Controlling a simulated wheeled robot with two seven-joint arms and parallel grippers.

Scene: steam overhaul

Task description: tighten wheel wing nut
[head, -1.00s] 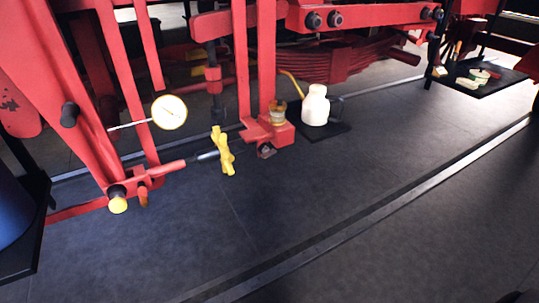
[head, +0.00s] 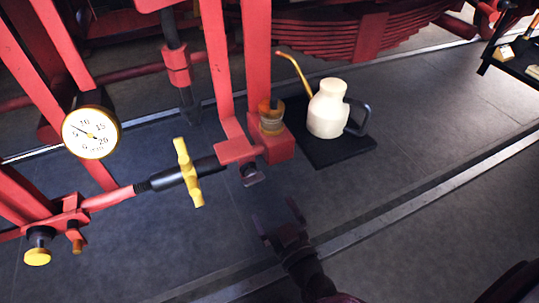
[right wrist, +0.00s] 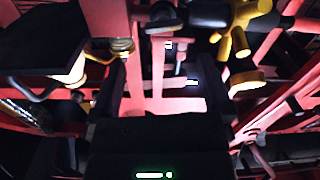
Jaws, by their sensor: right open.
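A yellow winged piece (head: 188,172), which looks like the wing nut, sits on a dark threaded rod (head: 163,182) between red bars in the head view. A yellow many-armed piece (right wrist: 240,28) shows at the upper right of the right wrist view; I take it for the same one. My right gripper (head: 280,224) is open and empty, to the right of and below the wing nut, well apart from it. Its dark fingers (right wrist: 165,95) frame red bars in the right wrist view. My left gripper is not in view.
A cream oil can (head: 327,112) with a yellow spout stands on a black tray (head: 350,152). A red bracket (head: 240,150) with an amber-topped cup (head: 271,116) is close by. A dial gauge (head: 90,132) hangs at left. The floor around my right gripper is clear.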

